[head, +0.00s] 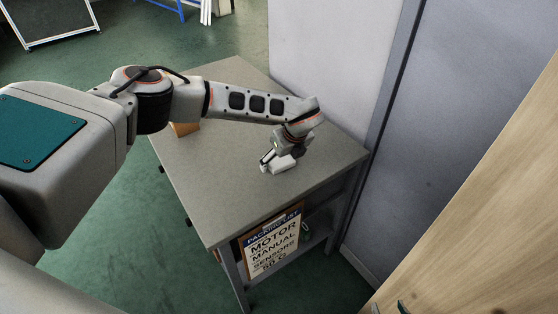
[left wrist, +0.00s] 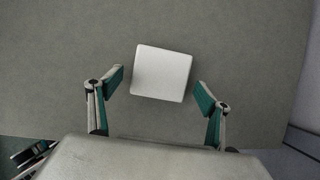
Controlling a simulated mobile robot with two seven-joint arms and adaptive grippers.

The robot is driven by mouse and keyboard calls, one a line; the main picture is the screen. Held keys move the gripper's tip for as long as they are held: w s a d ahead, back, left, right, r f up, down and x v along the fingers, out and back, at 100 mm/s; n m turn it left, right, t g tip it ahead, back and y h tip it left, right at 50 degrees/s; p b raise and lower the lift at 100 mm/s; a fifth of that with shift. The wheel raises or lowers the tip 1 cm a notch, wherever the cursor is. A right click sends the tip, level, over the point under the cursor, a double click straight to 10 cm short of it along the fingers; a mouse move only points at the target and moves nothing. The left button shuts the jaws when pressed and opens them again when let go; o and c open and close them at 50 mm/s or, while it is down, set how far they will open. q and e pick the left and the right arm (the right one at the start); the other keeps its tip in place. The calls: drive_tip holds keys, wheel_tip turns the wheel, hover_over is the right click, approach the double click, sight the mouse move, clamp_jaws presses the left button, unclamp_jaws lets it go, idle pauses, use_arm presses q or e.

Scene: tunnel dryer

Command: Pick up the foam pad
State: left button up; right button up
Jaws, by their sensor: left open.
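The foam pad (left wrist: 161,73) is a white, roughly square block with rounded corners, lying flat on the grey tabletop. In the head view the pad (head: 284,164) shows partly, below my left gripper (head: 270,160), which hides some of it. In the left wrist view my left gripper (left wrist: 160,88) is open, with one finger on each side of the pad and a gap between each finger and the pad. Nothing is held. At the bottom edge of the head view, what look like the tips of my right gripper (head: 390,308) just show; their opening is unclear.
The grey table (head: 215,215) is mostly bare. An orange-brown object (head: 184,129) stands on it behind my left arm. A packing-list sign (head: 272,243) hangs below the front edge. A pale wall (head: 330,60) and a blue-grey panel (head: 450,130) stand behind and right.

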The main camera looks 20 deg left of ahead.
use_arm(q)
drive_tip(key=c, duration=0.9)
drive_tip(key=shift+r, duration=0.1)
